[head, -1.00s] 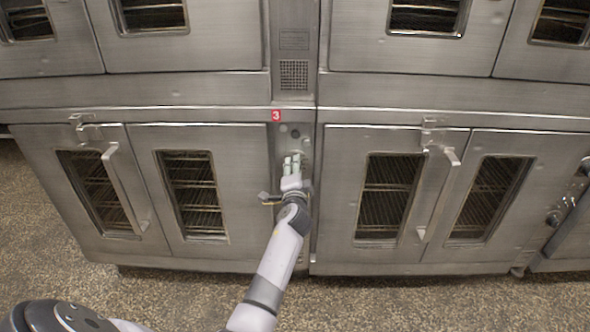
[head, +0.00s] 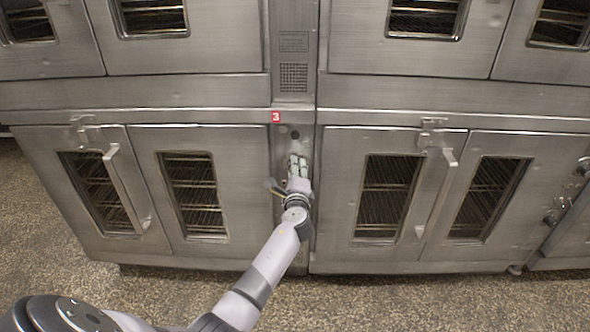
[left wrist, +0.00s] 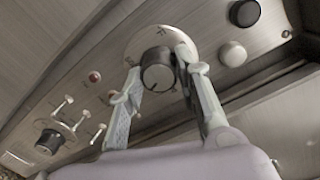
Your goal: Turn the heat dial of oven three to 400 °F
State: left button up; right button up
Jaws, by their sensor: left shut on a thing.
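Oven three (head: 215,130) is the steel oven at the left, with a red label "3" (head: 276,117) at the top of its narrow control panel. My left gripper (head: 298,163) is at that panel, below the label, and hides most of the controls there. In the left wrist view the heat dial (left wrist: 157,72) is a dark round knob with a pale face, in front of a light round scale plate (left wrist: 160,38). The fingers of my left gripper (left wrist: 160,70) are shut on the knob, one on each side. The scale's numbers are too blurred to read. My right gripper is not in view.
Another dark knob (left wrist: 48,142), several toggle switches and red lamps (left wrist: 94,77) lie along the panel in the left wrist view. Two round buttons (left wrist: 244,13) are at the right. Door handles (head: 126,188) (head: 436,193) stick out on both sides. The speckled floor (head: 430,300) in front is clear.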

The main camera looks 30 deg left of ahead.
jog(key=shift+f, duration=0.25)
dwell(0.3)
pick_arm(q)
jog(key=o, duration=1.1)
jog(key=shift+o, duration=0.2)
jog(key=shift+d, duration=0.1)
jog(key=v, duration=1.2)
